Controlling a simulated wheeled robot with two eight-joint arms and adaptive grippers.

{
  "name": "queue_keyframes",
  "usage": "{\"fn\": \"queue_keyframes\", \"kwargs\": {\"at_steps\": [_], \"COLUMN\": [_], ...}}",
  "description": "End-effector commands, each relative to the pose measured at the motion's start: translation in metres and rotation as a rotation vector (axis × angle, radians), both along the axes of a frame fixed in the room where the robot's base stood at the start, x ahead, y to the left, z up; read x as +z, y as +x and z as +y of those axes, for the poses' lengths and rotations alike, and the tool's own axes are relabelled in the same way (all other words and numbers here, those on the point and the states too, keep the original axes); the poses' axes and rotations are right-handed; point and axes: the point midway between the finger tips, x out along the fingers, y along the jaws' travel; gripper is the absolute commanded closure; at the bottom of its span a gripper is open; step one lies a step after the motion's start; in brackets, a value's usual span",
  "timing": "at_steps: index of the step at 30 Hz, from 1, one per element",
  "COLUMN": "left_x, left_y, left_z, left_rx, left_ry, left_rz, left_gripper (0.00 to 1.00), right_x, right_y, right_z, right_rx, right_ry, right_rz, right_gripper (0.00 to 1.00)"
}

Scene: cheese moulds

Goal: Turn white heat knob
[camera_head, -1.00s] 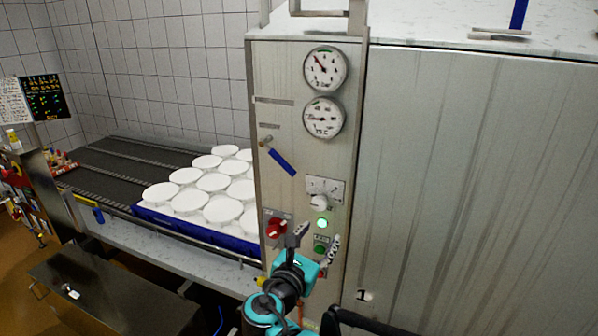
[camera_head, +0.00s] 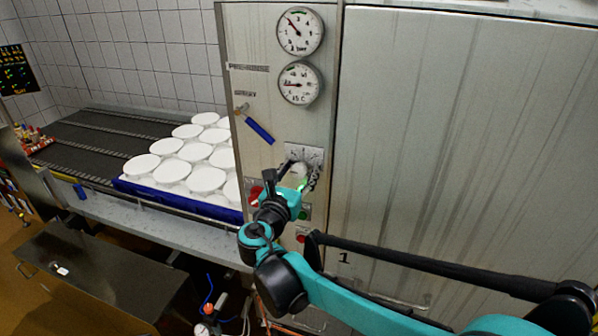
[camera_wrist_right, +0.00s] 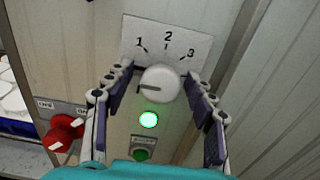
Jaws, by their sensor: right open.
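The white heat knob (camera_head: 298,169) is on the cabinet's front panel, below the dials. In the right wrist view the white knob (camera_wrist_right: 161,84) sits under a plate (camera_wrist_right: 168,48) marked 1, 2 and 3. Its dark mark points left, below the 1. My right gripper (camera_head: 301,174) is open in front of the knob. In the right wrist view its fingers (camera_wrist_right: 152,80) are on either side of the knob, with a visible gap on each side. How far the fingertips are from the panel is hard to tell. My left gripper is not in view.
A lit green lamp (camera_wrist_right: 149,120) and a green button (camera_wrist_right: 141,155) are below the knob. A red switch (camera_wrist_right: 64,132) is at lower left. A blue-handled lever (camera_head: 259,131) and two round gauges (camera_head: 299,84) are above. White moulds (camera_head: 206,179) stand on the left.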

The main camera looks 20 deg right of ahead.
Motion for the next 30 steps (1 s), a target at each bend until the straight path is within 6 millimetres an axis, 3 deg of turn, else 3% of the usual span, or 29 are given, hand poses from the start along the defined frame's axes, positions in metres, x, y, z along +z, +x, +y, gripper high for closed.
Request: {"fn": "queue_keyframes", "kwargs": {"at_steps": [2, 7, 8, 20, 30], "left_x": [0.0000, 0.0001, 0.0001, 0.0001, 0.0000], "left_y": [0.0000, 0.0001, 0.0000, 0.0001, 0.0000], "left_z": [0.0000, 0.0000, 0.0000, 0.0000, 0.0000], "left_rx": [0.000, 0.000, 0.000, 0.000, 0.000], "left_ry": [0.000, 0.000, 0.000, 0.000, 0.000], "left_rz": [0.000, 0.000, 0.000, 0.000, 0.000], "left_gripper": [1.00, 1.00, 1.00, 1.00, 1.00], "right_x": [0.0000, 0.0001, 0.0001, 0.0002, 0.0002], "right_y": [-0.0002, -0.0004, -0.0004, -0.0004, -0.0004], "right_z": [0.0001, 0.0001, 0.0001, 0.0003, 0.0003], "right_rx": [0.000, 0.000, 0.000, 0.000, 0.000], "right_ry": [0.000, 0.000, 0.000, 0.045, 0.247], "right_rz": [0.000, 0.000, 0.000, -0.030, -0.167], "right_gripper": [0.47, 0.92, 0.94, 0.94, 0.94]}}
